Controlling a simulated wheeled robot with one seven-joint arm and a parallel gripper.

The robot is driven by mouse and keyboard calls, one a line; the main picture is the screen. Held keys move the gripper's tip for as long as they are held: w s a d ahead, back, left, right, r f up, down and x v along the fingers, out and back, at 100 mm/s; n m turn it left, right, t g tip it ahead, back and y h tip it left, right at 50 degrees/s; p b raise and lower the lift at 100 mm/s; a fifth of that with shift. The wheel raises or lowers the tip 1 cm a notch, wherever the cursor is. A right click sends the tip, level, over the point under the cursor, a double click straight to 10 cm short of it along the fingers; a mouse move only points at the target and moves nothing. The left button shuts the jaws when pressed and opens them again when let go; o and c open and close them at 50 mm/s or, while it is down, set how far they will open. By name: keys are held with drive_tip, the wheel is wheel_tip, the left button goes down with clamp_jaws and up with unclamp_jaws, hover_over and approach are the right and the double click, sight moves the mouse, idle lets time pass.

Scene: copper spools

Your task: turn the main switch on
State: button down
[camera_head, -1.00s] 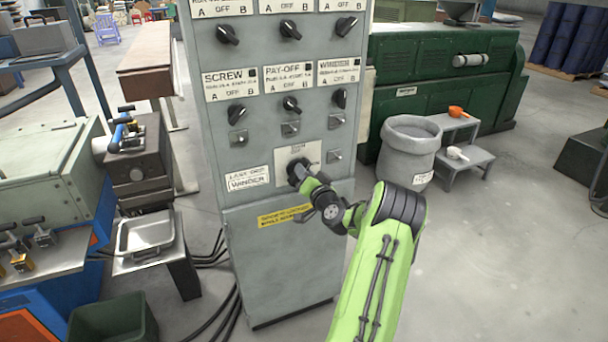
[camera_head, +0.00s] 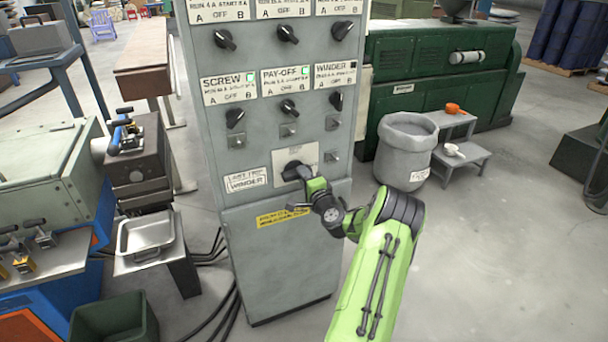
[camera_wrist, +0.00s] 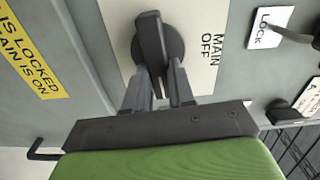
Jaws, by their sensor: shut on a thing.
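The main switch is a black rotary knob with a bar handle (camera_wrist: 152,40) on a pale plate (camera_wrist: 202,70) printed MAIN and OFF. In the wrist view the handle lies nearly parallel to the lines of print. My gripper (camera_wrist: 160,88) is shut on the handle's near end, with a finger on each side. In the head view my gripper (camera_head: 308,180) reaches the main switch (camera_head: 291,170) low on the grey cabinet (camera_head: 280,290) and partly hides it. Green lamps (camera_head: 250,77) are lit beside the SCREW and PAY-OFF labels.
Several black selector knobs (camera_head: 288,107) sit above on the cabinet. A yellow label (camera_wrist: 30,60) is beside the plate, and a LOCK tag (camera_wrist: 268,26) is on its other side. A grey bin (camera_head: 405,150) and step stand right. Open floor lies at front right.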

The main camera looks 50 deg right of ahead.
drive_tip(key=shift+m, duration=0.6)
drive_tip(key=c, duration=1)
unclamp_jaws()
drive_tip(key=shift+f, duration=0.1)
drive_tip(key=shift+o, duration=0.2)
drive_tip(key=b+v, duration=0.1)
drive_tip(key=v, duration=1.4)
drive_tip(key=shift+s+a, duration=0.15)
drive_tip(key=shift+s, duration=0.2)
